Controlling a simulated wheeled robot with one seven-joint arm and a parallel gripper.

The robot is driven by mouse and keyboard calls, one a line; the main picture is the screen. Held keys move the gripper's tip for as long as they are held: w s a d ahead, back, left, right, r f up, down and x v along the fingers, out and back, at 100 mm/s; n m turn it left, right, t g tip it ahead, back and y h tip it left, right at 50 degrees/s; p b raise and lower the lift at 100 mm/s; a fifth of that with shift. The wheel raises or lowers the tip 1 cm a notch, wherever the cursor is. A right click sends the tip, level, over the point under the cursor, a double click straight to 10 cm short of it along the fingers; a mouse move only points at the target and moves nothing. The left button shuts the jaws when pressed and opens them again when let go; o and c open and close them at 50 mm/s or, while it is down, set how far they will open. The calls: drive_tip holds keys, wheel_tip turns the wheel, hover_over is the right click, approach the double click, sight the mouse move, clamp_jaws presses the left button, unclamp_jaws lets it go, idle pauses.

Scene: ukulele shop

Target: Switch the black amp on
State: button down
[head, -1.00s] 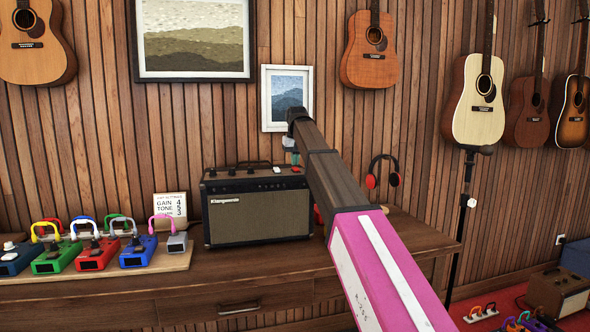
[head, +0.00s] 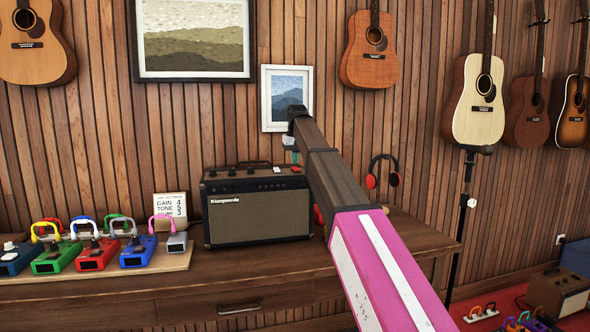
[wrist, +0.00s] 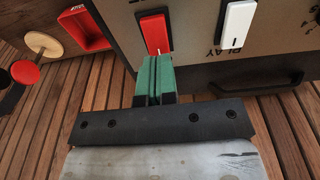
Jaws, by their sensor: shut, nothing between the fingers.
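The black amp (head: 222,221) with a tan grille stands on the wooden counter, upright. Its top panel has knobs and switches. In the wrist view a red switch (wrist: 154,33) and a white switch (wrist: 236,25) sit side by side on the panel. The word PLAY shows beside the white one. My gripper (wrist: 155,62) has green fingertips closed together and empty. The tips overlap the near end of the red switch; I cannot tell if they press it. In the head view my gripper (head: 292,157) is small, above the amp's right end.
Several coloured pedals stand on a board (head: 170,265) left of the amp, near a settings card (head: 170,206). Red headphones (head: 383,172) are to the right. Guitars and framed pictures hang on the wall. The counter (head: 240,273) is clear in front of the amp.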

sight(295, 167)
drive_tip(key=shift+r, duration=2.8)
